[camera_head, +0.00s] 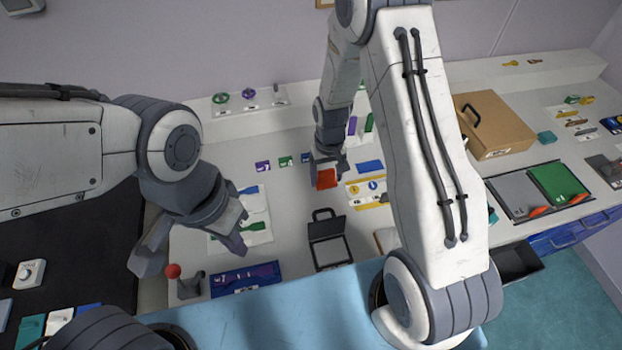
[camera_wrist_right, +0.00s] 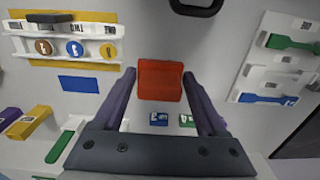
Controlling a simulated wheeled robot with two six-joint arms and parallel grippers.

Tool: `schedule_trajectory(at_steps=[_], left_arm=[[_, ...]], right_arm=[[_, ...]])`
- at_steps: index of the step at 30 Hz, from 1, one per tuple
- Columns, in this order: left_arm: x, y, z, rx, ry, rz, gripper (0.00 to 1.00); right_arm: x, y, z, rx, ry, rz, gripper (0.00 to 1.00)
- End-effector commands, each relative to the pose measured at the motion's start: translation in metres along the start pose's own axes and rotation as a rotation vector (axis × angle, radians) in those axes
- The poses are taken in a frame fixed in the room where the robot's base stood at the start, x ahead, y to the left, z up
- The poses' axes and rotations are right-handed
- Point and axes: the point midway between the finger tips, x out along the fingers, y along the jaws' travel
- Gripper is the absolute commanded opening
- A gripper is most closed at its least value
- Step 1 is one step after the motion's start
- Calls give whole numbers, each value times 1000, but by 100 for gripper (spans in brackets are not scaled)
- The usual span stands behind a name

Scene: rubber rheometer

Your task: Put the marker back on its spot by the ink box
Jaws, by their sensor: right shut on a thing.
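My right gripper (camera_head: 327,168) is shut on a red block (camera_head: 326,179), which I take for the marker. In the right wrist view the block (camera_wrist_right: 160,80) sits between the two fingertips (camera_wrist_right: 160,73), above the pale table. A small black case with a handle (camera_head: 328,240), its lid apparently raised, stands nearer the front; I cannot tell whether it is the ink box. A black handle (camera_wrist_right: 197,6) shows at the top edge of the wrist view. My left gripper (camera_head: 192,252) is open and empty at the left, near a red-knobbed lever (camera_head: 173,271).
Small purple (camera_head: 263,167) and green (camera_head: 285,161) pieces lie left of the right gripper. A yellow-edged board with round tokens (camera_wrist_right: 75,48) and a blue card (camera_wrist_right: 78,84) lie beside it. A cardboard box (camera_head: 495,125) stands right. Pale table (camera_head: 290,205) is clear before the case.

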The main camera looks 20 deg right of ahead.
Motion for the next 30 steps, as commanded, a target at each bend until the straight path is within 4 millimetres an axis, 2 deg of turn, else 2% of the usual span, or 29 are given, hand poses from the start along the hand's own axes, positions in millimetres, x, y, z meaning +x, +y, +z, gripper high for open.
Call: schedule_trajectory(at_steps=[1,3,9,21,30], left_arm=[[-9,1,0,1,0,0,0],[-13,1,-1,2,0,0,0],[-18,1,-1,3,0,0,0],[-37,3,-2,6,0,0,0],[-34,2,-2,6,0,0,0]], right_arm=[[4,-9,-8,-5,-3,0,39],[12,-18,-16,-4,-3,0,39],[25,-33,-31,-4,0,0,39],[65,-34,-32,-4,0,0,39],[68,-34,-32,-4,1,0,39]])
